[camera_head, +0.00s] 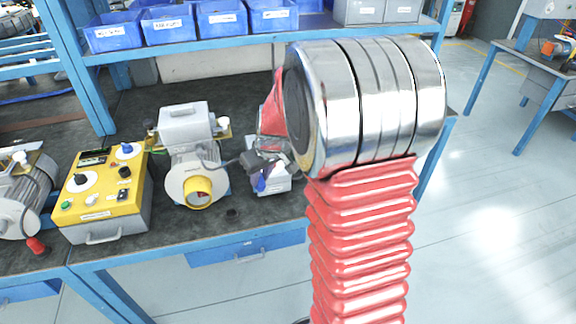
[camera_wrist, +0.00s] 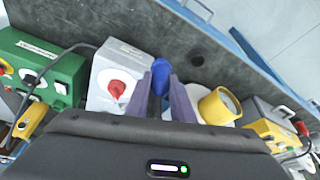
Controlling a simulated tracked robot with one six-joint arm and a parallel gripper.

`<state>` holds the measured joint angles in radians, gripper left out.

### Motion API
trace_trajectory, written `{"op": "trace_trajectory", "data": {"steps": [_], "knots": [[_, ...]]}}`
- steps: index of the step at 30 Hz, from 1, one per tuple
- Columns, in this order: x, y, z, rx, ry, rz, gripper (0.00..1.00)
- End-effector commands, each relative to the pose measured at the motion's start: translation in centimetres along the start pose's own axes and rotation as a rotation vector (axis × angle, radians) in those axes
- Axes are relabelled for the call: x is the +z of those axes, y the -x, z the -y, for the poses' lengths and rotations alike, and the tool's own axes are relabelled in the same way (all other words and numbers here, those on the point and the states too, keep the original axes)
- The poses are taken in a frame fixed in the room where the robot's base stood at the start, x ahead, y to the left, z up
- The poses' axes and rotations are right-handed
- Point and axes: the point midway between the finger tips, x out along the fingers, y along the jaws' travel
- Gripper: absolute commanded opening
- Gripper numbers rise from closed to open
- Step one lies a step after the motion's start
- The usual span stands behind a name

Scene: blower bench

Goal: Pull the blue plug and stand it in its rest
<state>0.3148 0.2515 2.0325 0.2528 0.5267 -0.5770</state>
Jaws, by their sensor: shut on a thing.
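The blue plug (camera_wrist: 161,72) is between the two purple-grey fingers of my gripper (camera_wrist: 160,88), which is shut on it. In the head view the plug (camera_head: 261,184) shows as a small blue tip below my dark gripper (camera_head: 264,163), in front of a light grey box (camera_head: 279,181). In the wrist view the grey box (camera_wrist: 101,98) with a red knob is just left of the plug. I cannot tell whether the plug touches the box. A dark round spot on the bench, perhaps the rest, shows in the head view (camera_head: 232,212) and the wrist view (camera_wrist: 197,60).
A blower with a yellow-rimmed outlet (camera_head: 197,192) stands left of my gripper, a yellow control box (camera_head: 100,195) farther left. A green box (camera_wrist: 40,70) shows in the wrist view. Blue bins (camera_head: 168,25) line the shelf above. The bench front is mostly clear.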

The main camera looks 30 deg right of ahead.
Motion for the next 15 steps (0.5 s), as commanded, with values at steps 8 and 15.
{"op": "trace_trajectory", "data": {"steps": [8, 15], "knots": [[-1.1, -1.2, 8.4, 0.012, -0.024, -0.013, 0.0], [-1.6, -1.8, 13.4, 0.015, -0.05, -0.03, 0.0]]}}
